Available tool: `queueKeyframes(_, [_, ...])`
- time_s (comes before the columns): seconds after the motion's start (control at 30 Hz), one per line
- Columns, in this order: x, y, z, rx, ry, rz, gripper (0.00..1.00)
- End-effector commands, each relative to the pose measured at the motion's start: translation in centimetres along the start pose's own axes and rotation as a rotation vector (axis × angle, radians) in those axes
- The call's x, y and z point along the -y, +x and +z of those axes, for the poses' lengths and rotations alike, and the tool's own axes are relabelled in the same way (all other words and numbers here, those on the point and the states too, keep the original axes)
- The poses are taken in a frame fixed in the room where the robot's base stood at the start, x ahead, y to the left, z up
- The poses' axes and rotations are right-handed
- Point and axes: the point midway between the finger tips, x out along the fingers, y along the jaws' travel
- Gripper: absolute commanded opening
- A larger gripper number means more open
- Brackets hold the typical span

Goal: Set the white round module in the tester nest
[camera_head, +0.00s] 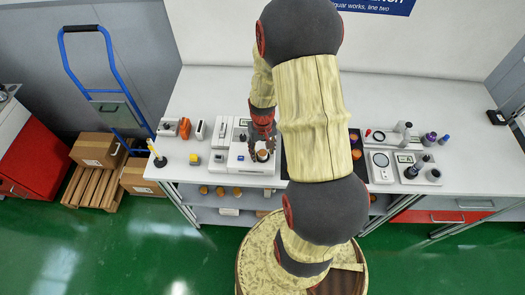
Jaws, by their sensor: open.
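My gripper (263,137), red and dark grey, points down over the white tester-like unit (240,166) at the middle of the bench. Its jaws are open. Just below the fingertips is a small round piece with a pale top and a dark surround (262,156). It may be the white round module, but at this size I cannot tell whether it sits in a nest or is touched by the fingers. My arm hides the bench to the right of the unit.
Small blocks (199,129) and a yellow-topped item (194,159) stand left of the unit. Right of my arm are a plate with a round disc (381,160), an instrument with a display (405,158) and several small cylinders. The bench's back strip is clear.

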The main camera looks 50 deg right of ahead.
Motion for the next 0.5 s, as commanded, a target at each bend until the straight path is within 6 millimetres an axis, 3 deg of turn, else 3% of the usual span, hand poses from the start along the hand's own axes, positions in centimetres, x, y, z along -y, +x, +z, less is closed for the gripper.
queueKeyframes(0.17, [0.0,-1.5,-0.1,-0.004,0.0,0.0,0.46])
queueKeyframes(0.5, [0.0,-8.3,-0.1,-0.004,0.0,0.001,0.46])
